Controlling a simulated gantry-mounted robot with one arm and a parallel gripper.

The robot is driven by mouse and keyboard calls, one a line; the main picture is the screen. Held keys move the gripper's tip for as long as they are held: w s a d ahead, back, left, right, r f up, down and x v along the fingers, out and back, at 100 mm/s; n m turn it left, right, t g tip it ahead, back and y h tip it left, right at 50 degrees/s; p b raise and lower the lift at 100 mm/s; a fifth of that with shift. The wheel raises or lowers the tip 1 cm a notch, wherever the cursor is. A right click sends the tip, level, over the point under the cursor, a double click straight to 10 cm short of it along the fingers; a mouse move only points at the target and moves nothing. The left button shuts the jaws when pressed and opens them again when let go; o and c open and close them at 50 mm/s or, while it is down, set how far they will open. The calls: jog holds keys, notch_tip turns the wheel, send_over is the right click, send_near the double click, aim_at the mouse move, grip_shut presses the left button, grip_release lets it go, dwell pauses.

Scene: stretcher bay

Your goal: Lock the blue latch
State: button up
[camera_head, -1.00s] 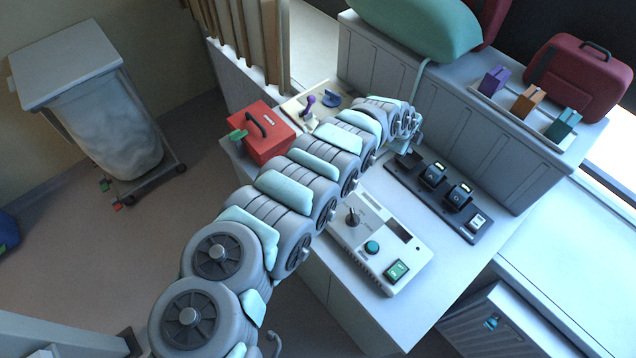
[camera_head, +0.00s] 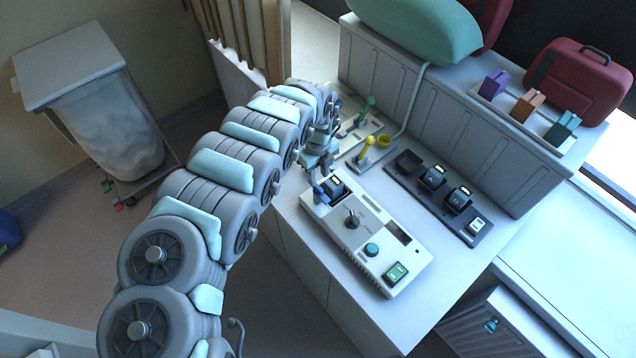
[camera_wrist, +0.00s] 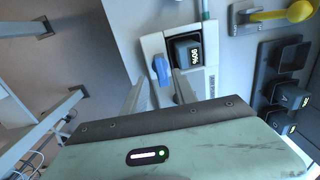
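The blue latch (camera_head: 321,195) sits at the upper left end of the white device (camera_head: 378,235), beside a socket holding a black module (camera_head: 336,187). In the wrist view the blue latch (camera_wrist: 161,69) is a short upright lever left of the module (camera_wrist: 188,52), which has a lit number. My gripper (camera_wrist: 160,88) is open and empty there. Its two fingers are apart and point toward the latch, which shows just beyond the gap. In the head view my wrist is just above that end of the device, and the fingertips are hard to make out.
A black dock (camera_head: 440,199) with one empty slot and several filled places lies right of the device. A green lever (camera_head: 366,109) and a yellow lever (camera_head: 366,148) stand behind. A purple, an orange and a teal block (camera_head: 563,127) sit on the back shelf. The counter front is clear.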

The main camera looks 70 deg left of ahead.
aim_at(318, 187)
notch_tip(318, 187, down, 4)
jog(key=shift+w+d, duration=0.1)
jog(key=shift+f, duration=0.75)
grip_shut()
